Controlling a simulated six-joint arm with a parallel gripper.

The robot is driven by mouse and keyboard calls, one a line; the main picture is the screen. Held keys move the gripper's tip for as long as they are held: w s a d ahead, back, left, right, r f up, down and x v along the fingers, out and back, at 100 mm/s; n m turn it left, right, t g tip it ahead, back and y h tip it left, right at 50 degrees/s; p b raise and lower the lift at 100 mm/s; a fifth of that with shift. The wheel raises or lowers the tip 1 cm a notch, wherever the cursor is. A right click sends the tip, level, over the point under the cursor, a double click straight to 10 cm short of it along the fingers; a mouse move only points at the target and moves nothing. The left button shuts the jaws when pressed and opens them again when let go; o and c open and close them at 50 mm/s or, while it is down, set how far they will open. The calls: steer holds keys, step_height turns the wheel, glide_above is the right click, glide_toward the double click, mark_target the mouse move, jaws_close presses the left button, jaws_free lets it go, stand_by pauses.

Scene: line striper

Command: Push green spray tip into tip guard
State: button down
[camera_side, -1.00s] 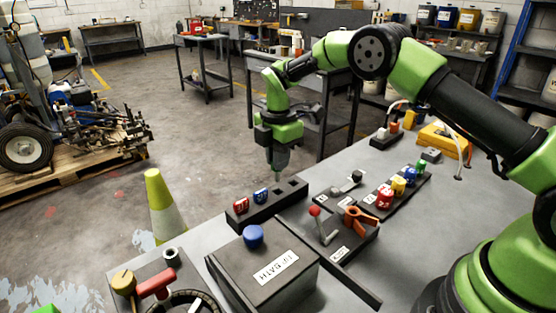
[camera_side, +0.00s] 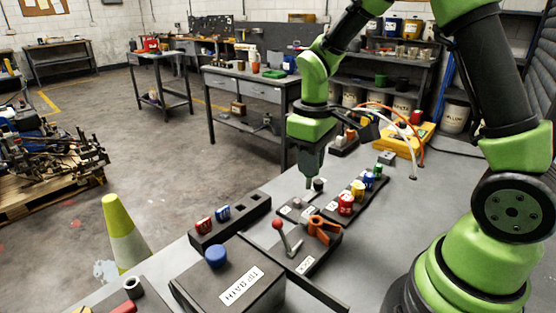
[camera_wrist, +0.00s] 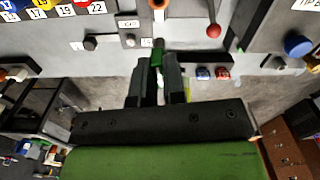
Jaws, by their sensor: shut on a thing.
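My gripper (camera_side: 309,178) points straight down over the bench, its fingers closed on the small green spray tip (camera_wrist: 156,59). In the wrist view the tip sticks out beyond the fingertips. A small dark round fitting (camera_side: 319,185) on a low labelled plate (camera_side: 291,212) is just right of the fingertips in the side view; it may be the tip guard, but I cannot tell for sure. In the wrist view a dark piece (camera_wrist: 158,43) lies right at the green tip's end. Whether they touch is unclear.
A dark tip holder (camera_side: 238,217) with red and blue tips and empty slots stands to the left. A red-knobbed lever (camera_side: 278,225) and orange clamp (camera_side: 322,228) stand in front. A rack of coloured pieces (camera_side: 347,203) is close on the right.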

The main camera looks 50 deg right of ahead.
step_height(320, 180, down, 6)
steer(key=s+m, duration=0.1)
steer(key=s, duration=0.1)
steer(key=shift+r+m, duration=0.2)
steer(key=shift+m, duration=0.2)
steer(key=shift+s+f, duration=0.1)
steer(key=shift+f, duration=1.9)
stand_by(1.7)
steer(key=c, duration=0.8)
jaws_free()
steer(key=shift+r, duration=3.5)
